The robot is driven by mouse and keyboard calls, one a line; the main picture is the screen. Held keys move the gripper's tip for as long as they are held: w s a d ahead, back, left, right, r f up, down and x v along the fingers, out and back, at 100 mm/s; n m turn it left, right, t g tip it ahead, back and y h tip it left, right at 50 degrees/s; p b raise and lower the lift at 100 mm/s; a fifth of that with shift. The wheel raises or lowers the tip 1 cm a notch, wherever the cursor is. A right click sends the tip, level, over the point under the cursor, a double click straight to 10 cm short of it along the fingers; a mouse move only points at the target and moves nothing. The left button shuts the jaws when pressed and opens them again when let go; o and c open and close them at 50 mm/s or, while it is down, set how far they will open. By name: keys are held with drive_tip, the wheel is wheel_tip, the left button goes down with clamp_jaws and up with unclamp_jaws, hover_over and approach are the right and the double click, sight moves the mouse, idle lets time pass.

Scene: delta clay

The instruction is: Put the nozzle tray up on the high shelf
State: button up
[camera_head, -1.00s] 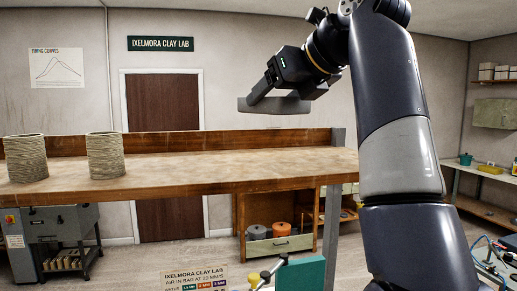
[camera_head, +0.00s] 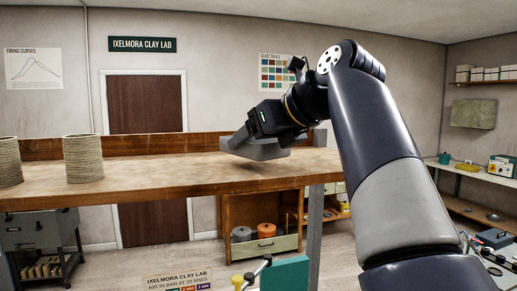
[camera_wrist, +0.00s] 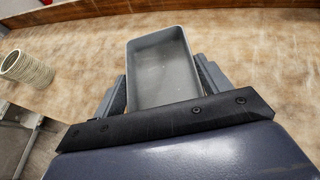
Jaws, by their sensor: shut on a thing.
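The nozzle tray is a shallow grey rectangular tray (camera_head: 268,151), and it looks empty inside in the wrist view (camera_wrist: 160,72). My gripper (camera_head: 247,137) is shut on it, with a grey finger along each side in the wrist view (camera_wrist: 162,84). The tray is over the right part of the high shelf (camera_head: 150,172), a wooden board with a raised back edge. It looks roughly level and very close to the board. I cannot tell whether its underside touches the wood.
Two ribbed clay cylinders stand on the shelf's left part, one nearer the middle (camera_head: 83,159) and one at the picture's left edge (camera_head: 9,162). A grey post (camera_head: 316,215) holds the shelf's right end. The board between cylinders and tray is clear.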

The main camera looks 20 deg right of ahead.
drive_tip(key=shift+f, duration=1)
drive_tip(key=shift+f, duration=0.1)
drive_tip(key=shift+f, duration=0.1)
drive_tip(key=o, duration=1)
drive_tip(key=shift+o, duration=0.2)
drive_tip(key=shift+r, duration=0.25)
drive_tip(key=v, duration=1.2)
drive_tip(key=shift+a+f, duration=0.1)
drive_tip(key=shift+f, duration=0.05)
